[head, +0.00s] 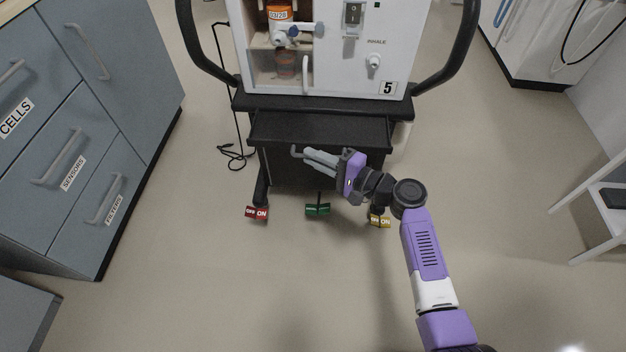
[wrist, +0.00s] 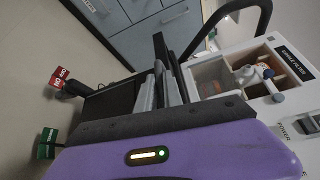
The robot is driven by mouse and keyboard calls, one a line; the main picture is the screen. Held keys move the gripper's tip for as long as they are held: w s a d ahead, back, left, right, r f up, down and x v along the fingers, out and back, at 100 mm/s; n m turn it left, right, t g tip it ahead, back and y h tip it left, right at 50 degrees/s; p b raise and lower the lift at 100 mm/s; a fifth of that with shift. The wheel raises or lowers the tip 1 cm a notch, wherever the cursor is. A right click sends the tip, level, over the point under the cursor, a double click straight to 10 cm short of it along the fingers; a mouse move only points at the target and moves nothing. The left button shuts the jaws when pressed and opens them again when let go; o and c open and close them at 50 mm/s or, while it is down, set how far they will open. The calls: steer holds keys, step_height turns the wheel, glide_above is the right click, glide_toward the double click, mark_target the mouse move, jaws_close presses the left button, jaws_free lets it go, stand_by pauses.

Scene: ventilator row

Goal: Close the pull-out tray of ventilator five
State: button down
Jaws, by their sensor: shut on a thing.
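Ventilator five (head: 387,88) is a white unit with a "5" label on a black wheeled stand. Its black pull-out tray (head: 320,128) sticks out below the stand's top shelf, toward me. A grey handle (head: 297,152) shows at the tray's front, partly hidden by my fingers. My gripper (head: 318,158) comes from the right and is shut on the handle at the tray's front edge. In the wrist view my grey fingers (wrist: 160,88) are close together beside the dark tray; the exact grip is hard to see there.
Red (head: 257,212), green (head: 317,209) and yellow (head: 380,221) pedal-like tags sit low at the stand's base. A grey drawer cabinet (head: 80,130) stands at left, a white shelf rack (head: 605,205) at right. Black handrails flank the ventilator. The floor in front is mostly clear.

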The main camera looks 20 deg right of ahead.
mark_target(312, 120)
steer(key=w+d+b, duration=0.1)
steer(key=w+b, duration=0.1)
steer(key=w, duration=0.1)
steer(key=w+d+b, duration=0.2)
steer(key=w, duration=0.1)
steer(key=w+d+f+b, duration=0.1)
steer(key=w+d, duration=0.1)
steer(key=w, duration=0.1)
steer(key=shift+w+d+b, duration=0.1)
steer(key=shift+w+b, duration=0.2)
steer(key=shift+b, duration=0.1)
steer(key=shift+w+d+r+b, duration=0.2)
steer(key=shift+w+d+b, duration=0.2)
steer(key=shift+w, duration=0.25)
steer(key=shift+w+d+r, duration=0.1)
steer(key=c, duration=1.6)
jaws_free()
steer(key=shift+c, duration=0.2)
steer(key=shift+o, duration=0.8)
steer(key=shift+r, duration=0.15)
